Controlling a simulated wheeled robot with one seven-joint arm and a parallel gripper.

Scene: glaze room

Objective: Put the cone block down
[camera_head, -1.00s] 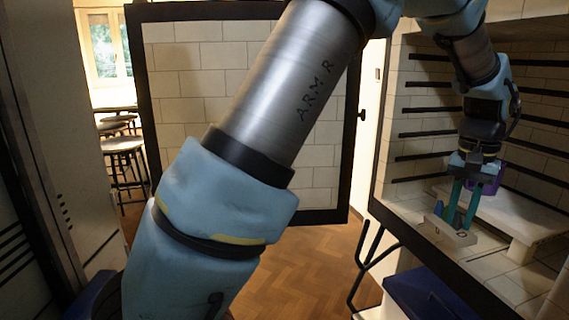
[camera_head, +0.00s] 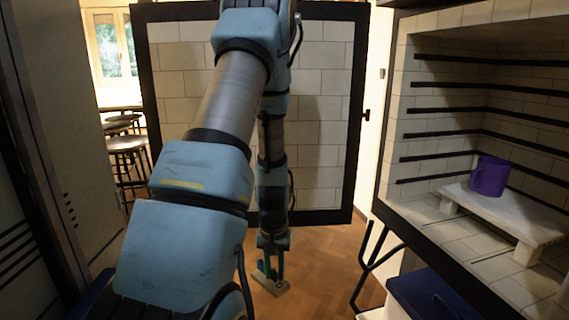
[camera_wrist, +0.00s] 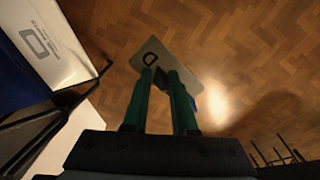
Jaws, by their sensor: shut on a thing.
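The cone block (camera_head: 276,287) is a small pale slab with a dark mark on it. It hangs in my gripper (camera_head: 270,267), in front of the open kiln door and over the wood floor. In the wrist view the block (camera_wrist: 165,56) sits between and beyond the green fingertips of my gripper (camera_wrist: 161,76), with only floor behind it. The fingers are shut on it, and their tips hide part of it. How high it is above the floor is hard to tell.
The open kiln (camera_head: 450,130) at right has dark shelf ledges. Inside, a purple mug (camera_head: 489,176) stands on a white raised shelf (camera_head: 520,211); the kiln floor in front is bare. A blue bin (camera_head: 430,296) stands below. The kiln door (camera_head: 325,120) stands open behind my arm.

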